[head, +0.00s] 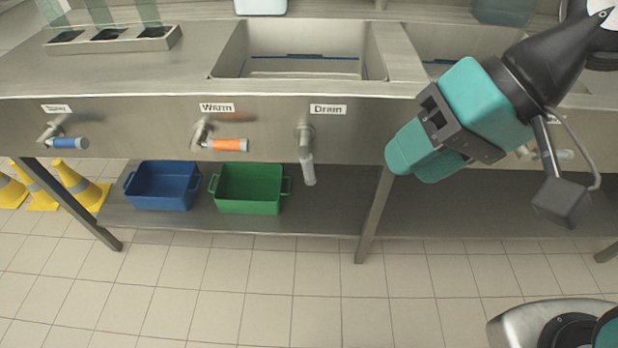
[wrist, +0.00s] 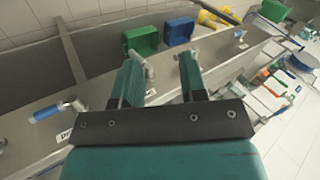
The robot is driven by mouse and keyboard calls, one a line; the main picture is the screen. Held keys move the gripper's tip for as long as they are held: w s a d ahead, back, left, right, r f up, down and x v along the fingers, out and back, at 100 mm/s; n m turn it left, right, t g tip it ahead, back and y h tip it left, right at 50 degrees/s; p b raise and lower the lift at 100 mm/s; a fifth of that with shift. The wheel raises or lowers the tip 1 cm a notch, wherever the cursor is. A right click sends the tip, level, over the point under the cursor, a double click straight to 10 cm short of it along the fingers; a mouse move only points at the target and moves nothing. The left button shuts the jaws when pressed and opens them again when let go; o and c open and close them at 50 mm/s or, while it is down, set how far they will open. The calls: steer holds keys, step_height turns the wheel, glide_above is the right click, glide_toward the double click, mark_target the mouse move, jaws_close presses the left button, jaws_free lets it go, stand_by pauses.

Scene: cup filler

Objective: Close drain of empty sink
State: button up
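The drain lever (head: 306,158) hangs pointing down under its "Drain" label (head: 328,110) on the counter's front panel, with a pale grey grip. The sink (head: 300,68) above it shows a bare basin with a blue line and no visible water. My gripper (head: 413,163), with teal fingers, is in front of the counter, to the right of the lever and apart from it in the head view. In the wrist view my gripper (wrist: 158,62) has its two fingers apart, and a grey-gripped lever (wrist: 149,70) appears in the gap beyond them. Nothing is held.
An orange-gripped "Warm" lever (head: 228,145) and a blue-gripped lever (head: 70,143) are further left. Green (head: 247,190) and blue (head: 162,187) bins sit on the lower shelf. Another lever (head: 552,154) lies behind my arm. Yellow cones (head: 80,184) stand at left. The front floor is clear.

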steer(key=w+a+f+m+t+y+b, duration=0.1)
steer(key=w+a+f+m+y+b, duration=0.15)
steer(key=f+b, duration=0.3)
steer(key=w+a+f+m+y+b, duration=0.1)
steer(key=w+f+m+b, duration=0.1)
steer(key=f+m+b, duration=0.4)
steer(key=m+t+y+b, duration=0.5)
steer(key=m+t+b, duration=0.4)
steer(key=m+b, duration=1.1)
glide_toward(308, 169)
steer(key=w+a+n+p, duration=0.1)
steer(key=w+a, duration=0.7)
steer(key=a, duration=0.2)
steer(key=shift+r, duration=0.15)
steer(key=shift+n+h, duration=0.25)
jaws_close()
